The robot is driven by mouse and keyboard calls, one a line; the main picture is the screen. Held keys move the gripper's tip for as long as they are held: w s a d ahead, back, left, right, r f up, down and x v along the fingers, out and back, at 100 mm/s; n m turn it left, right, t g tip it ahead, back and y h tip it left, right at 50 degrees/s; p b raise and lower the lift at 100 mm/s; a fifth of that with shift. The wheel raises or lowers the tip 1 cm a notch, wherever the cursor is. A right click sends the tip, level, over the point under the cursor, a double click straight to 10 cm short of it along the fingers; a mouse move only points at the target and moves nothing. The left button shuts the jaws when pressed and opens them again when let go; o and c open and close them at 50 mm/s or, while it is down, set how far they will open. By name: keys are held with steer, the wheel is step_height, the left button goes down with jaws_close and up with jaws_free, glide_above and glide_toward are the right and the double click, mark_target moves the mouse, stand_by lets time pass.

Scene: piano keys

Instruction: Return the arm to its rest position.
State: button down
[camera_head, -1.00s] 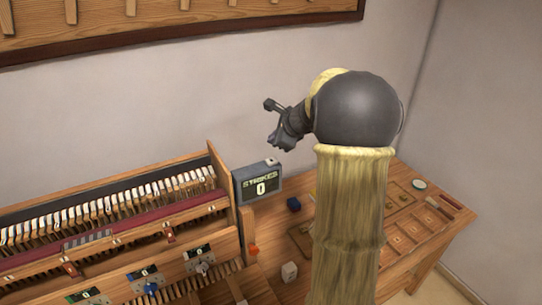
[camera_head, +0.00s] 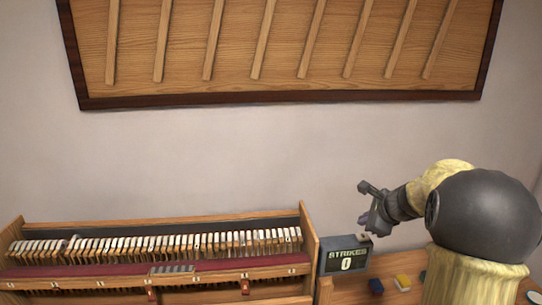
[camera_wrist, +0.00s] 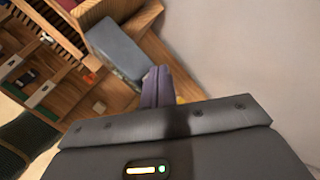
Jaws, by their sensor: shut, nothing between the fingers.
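My gripper (camera_head: 372,208) is in the head view at the right, raised in front of the wall, above and a little to the right of the strikes counter (camera_head: 347,261). My arm, with a dark round joint and a yellowish sleeve, fills the lower right. In the wrist view my gripper's fingers (camera_wrist: 157,88) are together and hold nothing. The counter reads 0 in the head view.
A piano action (camera_head: 160,245) with rows of hammers and a red felt strip stands at the lower left. A wooden panel with slats (camera_head: 280,45) hangs on the wall.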

steer(key=s+a+f+n+g+b, duration=0.1)
steer(key=s+a+f+n+g, duration=0.1)
steer(key=s+a+f+n, duration=0.3)
steer(key=s+a+f+n+g+h+b, duration=0.1)
steer(key=s+a+f+n, duration=0.4)
steer(key=s+n, duration=0.5)
steer(key=s+a+f+n+g+h+b, duration=0.1)
steer(key=s+a+f+n+g+b, duration=0.1)
steer(key=s+a+f+n, duration=0.3)
steer(key=s+a+n, duration=0.1)
steer(key=s+n, duration=0.1)
steer(key=s, duration=0.2)
steer(key=shift+s+a+f+n+g+b, duration=0.25)
steer(key=shift+s+n+g+b, duration=0.05)
steer(key=shift+s+n+g, duration=0.1)
steer(key=shift+d, duration=0.1)
steer(key=shift+d, duration=0.35)
steer(key=shift+w, duration=0.1)
